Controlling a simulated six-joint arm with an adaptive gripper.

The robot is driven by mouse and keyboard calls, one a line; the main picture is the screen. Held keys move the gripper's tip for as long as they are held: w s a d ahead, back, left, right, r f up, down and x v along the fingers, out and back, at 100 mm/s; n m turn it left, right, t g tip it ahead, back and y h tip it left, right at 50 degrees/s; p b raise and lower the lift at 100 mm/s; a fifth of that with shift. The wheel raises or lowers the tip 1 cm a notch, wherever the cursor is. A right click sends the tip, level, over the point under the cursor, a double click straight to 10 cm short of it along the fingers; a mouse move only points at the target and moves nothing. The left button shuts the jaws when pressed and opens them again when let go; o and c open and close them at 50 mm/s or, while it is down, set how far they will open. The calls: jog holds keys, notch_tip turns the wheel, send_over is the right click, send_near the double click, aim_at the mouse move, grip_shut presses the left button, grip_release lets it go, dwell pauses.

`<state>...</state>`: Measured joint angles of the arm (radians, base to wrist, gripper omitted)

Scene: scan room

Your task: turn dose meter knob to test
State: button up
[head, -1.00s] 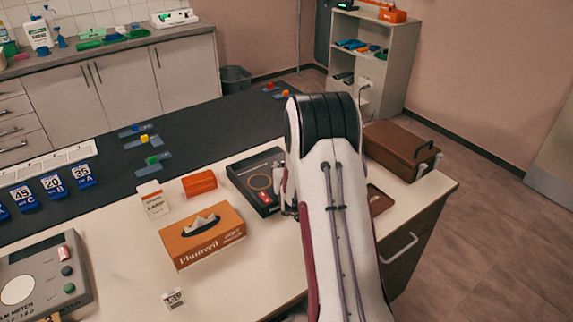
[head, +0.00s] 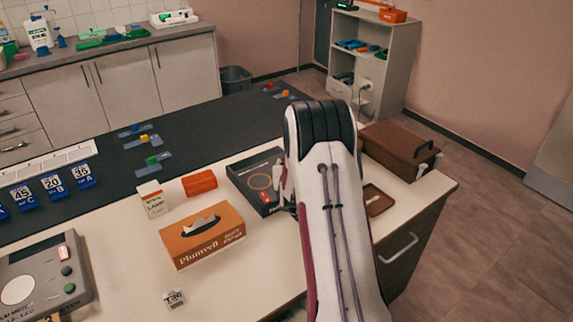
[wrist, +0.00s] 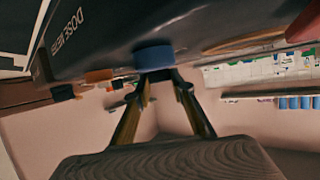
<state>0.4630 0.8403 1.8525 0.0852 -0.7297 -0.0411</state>
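The dose meter (head: 247,190) is a dark flat box on the white counter, with a pale ring and a red control on its face. My arm covers its right part. In the wrist view the dose meter (wrist: 120,35) fills the top, its lettering tilted. A blue knob (wrist: 154,57) sticks out from it, directly ahead of the fingers of my gripper (wrist: 162,78). The fingertips are apart and at the knob's near end; whether they touch or clamp it I cannot tell. The knob's pointer and marks are not visible.
An orange tissue box (head: 200,240) and a small orange box (head: 199,183) stand left of the meter. A brown case (head: 395,150) and brown tray (head: 377,200) lie to the right.

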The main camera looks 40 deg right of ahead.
jog(key=shift+w+m+g+h, duration=0.1)
jog(key=shift+m+g+h, duration=0.3)
jog(key=shift+m+h, duration=0.45)
dwell(0.3)
jog(key=o, duration=1.1)
jog(key=shift+a, duration=0.2)
jog(key=shift+v, duration=5.95)
jog(key=shift+r, duration=0.1)
